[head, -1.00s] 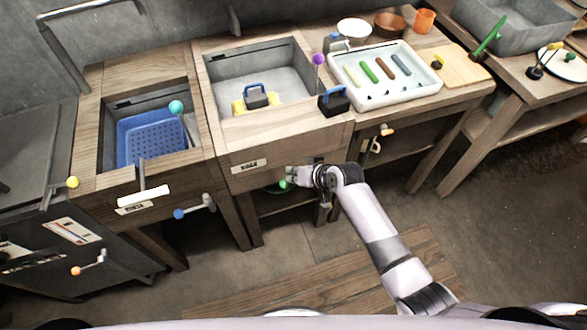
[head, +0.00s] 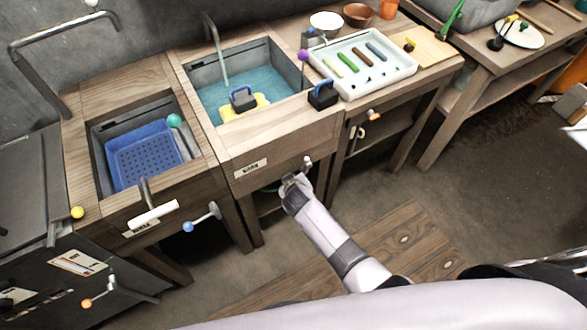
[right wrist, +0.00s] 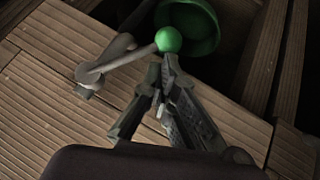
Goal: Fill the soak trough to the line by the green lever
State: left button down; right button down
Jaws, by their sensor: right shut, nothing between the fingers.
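The middle trough (head: 247,152) holds blue-green water (head: 285,84), and a thin stream (head: 223,68) falls into it from the tap (head: 210,28). I cannot read its label or make out a fill line. The green lever's round knob (right wrist: 168,40) shows in the right wrist view, on a grey arm from a pivot at left. My right gripper (right wrist: 162,68) is shut and empty, its fingertips close against the knob; I cannot tell if they touch. In the head view the right gripper (head: 296,181) is low at the trough's front, and the knob is hidden. My left gripper is out of view.
A yellow sponge (head: 258,104) and a blue-handled block (head: 243,98) are in the middle trough. The left trough holds a blue perforated basket (head: 140,150). A blue-knobbed lever (head: 200,220) sticks out below it. A green bowl (right wrist: 205,38) is behind the green knob.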

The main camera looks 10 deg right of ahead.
jog(key=shift+d+f, duration=0.15)
jog(key=shift+f, duration=0.25)
jog(key=shift+w+d+f, duration=0.1)
jog(key=shift+f, duration=0.1)
jog(key=shift+w+d+f+b, duration=0.2)
jog(key=shift+d+f+b, duration=0.25)
jog(key=shift+f+b, duration=0.1)
jog(key=shift+d+f, duration=0.15)
jog(key=shift+d, duration=0.05)
jog(key=shift+w+d+f, duration=0.1)
jog(key=shift+d, duration=0.05)
